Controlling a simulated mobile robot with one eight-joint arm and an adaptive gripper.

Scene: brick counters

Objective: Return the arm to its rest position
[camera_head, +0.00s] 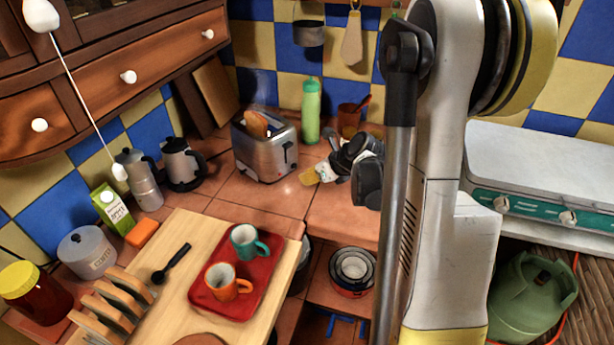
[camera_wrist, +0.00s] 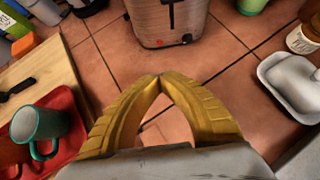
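My arm (camera_head: 440,170) rises in the right half of the head view, with a grey tube along it. My gripper (camera_head: 309,176) is in front of the toaster, over the tiled counter, with its dark wrist parts behind it. In the wrist view its two yellow fingers (camera_wrist: 158,77) meet at their tips. Only counter tile shows in the gap between them, so it is shut and empty. My arm hides part of the counter and wall behind it.
A toaster (camera_head: 264,146) with bread stands beyond my gripper. A red tray (camera_head: 201,299) with a teal mug (camera_head: 245,241) and an orange mug (camera_head: 222,281) is on the left. A white dish (camera_wrist: 290,82) is at right in the wrist view. Tiles near the fingers are clear.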

